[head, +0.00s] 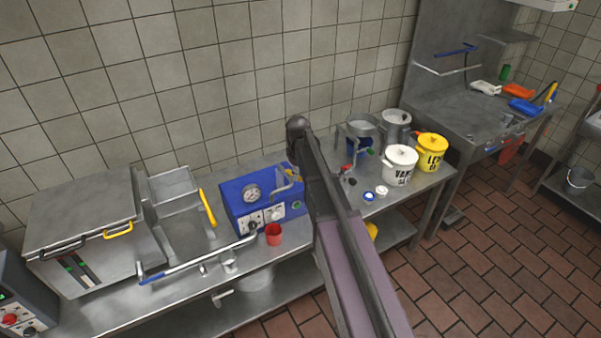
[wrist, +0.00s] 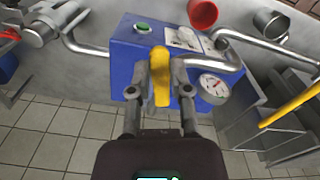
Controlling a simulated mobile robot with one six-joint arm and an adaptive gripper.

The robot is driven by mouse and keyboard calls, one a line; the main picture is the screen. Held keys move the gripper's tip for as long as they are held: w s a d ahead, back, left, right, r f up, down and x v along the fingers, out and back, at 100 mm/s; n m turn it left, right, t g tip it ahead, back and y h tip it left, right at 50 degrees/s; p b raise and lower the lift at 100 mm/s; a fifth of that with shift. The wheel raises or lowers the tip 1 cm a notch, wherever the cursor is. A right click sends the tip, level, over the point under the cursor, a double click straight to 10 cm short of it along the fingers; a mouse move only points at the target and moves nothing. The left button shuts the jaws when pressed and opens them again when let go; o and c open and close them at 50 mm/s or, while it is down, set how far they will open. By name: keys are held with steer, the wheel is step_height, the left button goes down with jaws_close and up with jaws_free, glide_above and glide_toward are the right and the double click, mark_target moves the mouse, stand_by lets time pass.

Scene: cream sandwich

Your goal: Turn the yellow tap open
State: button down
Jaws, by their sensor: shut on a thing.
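The yellow tap handle (wrist: 161,62) shows in the wrist view, in front of the blue machine (wrist: 125,45). My gripper (wrist: 160,88) has one finger on each side of the handle and is shut on it. In the head view the blue machine (head: 238,212) stands on the steel counter, with a round gauge and dark knobs on its front.
A red cup (head: 273,235) stands in front of the machine. Left of it are a steel basin with a yellow handle (head: 207,207) and a lidded steel unit (head: 85,220). White (head: 400,165) and yellow (head: 431,153) lidded tubs stand to the right. Bent pipes (wrist: 85,45) flank the tap.

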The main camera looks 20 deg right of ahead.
steer(key=shift+s+a+m, duration=0.2)
steer(key=shift+a+m, duration=0.15)
steer(key=shift+m, duration=0.45)
steer(key=c, duration=0.6)
jaws_free()
steer(key=shift+o, duration=0.2)
steer(key=shift+w+d+n, duration=0.1)
steer(key=shift+d+n, duration=0.05)
steer(key=shift+n, duration=0.15)
